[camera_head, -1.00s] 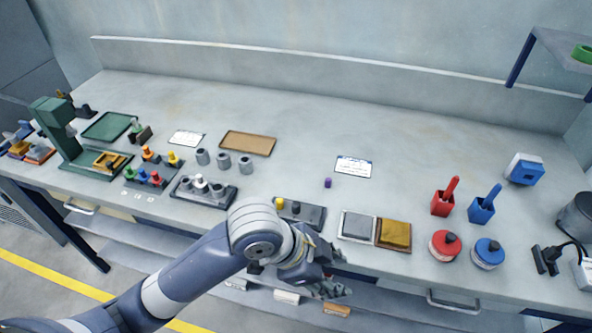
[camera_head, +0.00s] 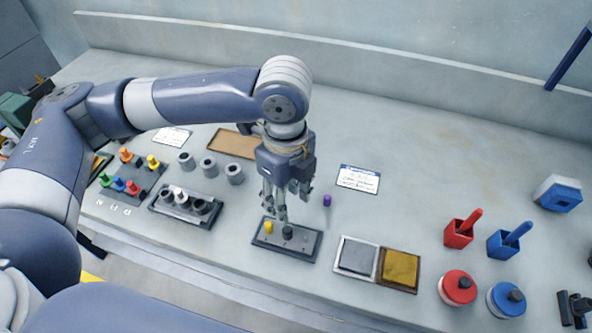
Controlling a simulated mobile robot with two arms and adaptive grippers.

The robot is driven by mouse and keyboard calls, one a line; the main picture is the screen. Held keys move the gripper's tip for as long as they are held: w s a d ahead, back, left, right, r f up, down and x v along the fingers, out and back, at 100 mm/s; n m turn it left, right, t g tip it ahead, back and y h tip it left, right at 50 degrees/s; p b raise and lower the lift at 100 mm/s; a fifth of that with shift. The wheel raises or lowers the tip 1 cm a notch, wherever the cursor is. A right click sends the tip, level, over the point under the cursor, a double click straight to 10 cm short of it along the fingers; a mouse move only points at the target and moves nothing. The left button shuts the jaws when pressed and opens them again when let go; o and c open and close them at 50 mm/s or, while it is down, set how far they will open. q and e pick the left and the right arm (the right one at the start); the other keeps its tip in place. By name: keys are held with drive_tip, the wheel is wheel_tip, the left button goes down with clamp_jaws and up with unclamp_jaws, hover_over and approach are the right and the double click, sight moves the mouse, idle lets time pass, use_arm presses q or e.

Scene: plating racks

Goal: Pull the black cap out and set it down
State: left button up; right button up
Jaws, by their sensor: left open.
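The black cap (camera_head: 288,232) stands upright in a dark rectangular rack plate (camera_head: 306,249) near the front of the bench. A yellow cap (camera_head: 268,227) stands to its left in the same plate. My left gripper (camera_head: 285,207) points down just above the plate, with its fingers apart and nothing between them. Its fingertips are close over the black cap; I cannot tell whether they touch it. My right gripper is not in view.
A purple peg (camera_head: 327,200) stands right of the gripper, near a white label card (camera_head: 359,179). Grey and brown pads (camera_head: 399,270) lie right of the plate. A rack with grey cylinders (camera_head: 186,207) is to the left. The bench behind the card is clear.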

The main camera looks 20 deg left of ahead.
sight(287, 230)
use_arm(q)
drive_tip(key=s+f, duration=0.2)
drive_tip(key=f, duration=0.1)
drive_tip(key=shift+a, duration=0.1)
drive_tip(key=f, duration=0.3)
drive_tip(key=shift+w+f+p, duration=0.2)
drive_tip(key=shift+w+p, duration=0.05)
drive_tip(key=shift+p, duration=0.05)
wheel_tip(287, 230, down, 3)
drive_tip(key=shift+w+f, duration=0.1)
drive_tip(key=shift+f, duration=0.25)
drive_tip(key=c, duration=0.5)
clamp_jaws()
drive_tip(key=shift+c, duration=1.9)
unclamp_jaws()
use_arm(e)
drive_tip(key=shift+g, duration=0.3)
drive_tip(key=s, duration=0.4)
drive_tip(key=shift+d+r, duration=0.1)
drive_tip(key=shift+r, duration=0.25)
